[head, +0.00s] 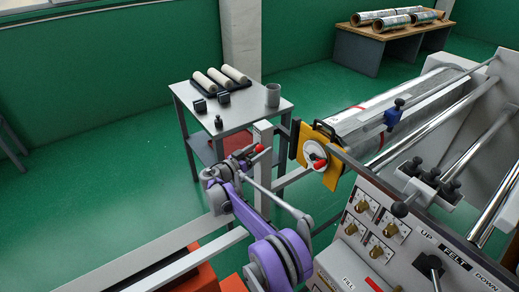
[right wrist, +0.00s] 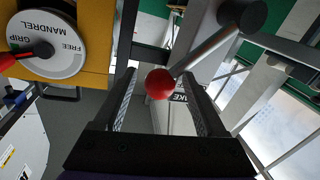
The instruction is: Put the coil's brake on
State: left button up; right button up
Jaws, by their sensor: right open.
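The brake lever is a grey rod (right wrist: 205,52) with a red ball knob (right wrist: 159,83) and a dark round hub (right wrist: 242,14) in the right wrist view. A label behind the knob is partly hidden, showing only its last letters. My right gripper (right wrist: 158,76) is open, with one finger on each side of the knob. I cannot tell whether either finger touches it. In the head view the red knob (head: 260,148) shows at the tip of my right gripper (head: 250,156), beside the coil stand. My left gripper is not in view.
A white mandrel dial (right wrist: 50,45) with a red-tipped lever sits on a yellow plate (head: 327,172) close by. The foil coil (head: 375,115) lies behind it. A grey side table (head: 240,112) holds rollers and a cup. A control panel (head: 375,235) stands at the right.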

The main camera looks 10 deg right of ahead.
grip_shut()
dwell(0.4)
dwell(1.1)
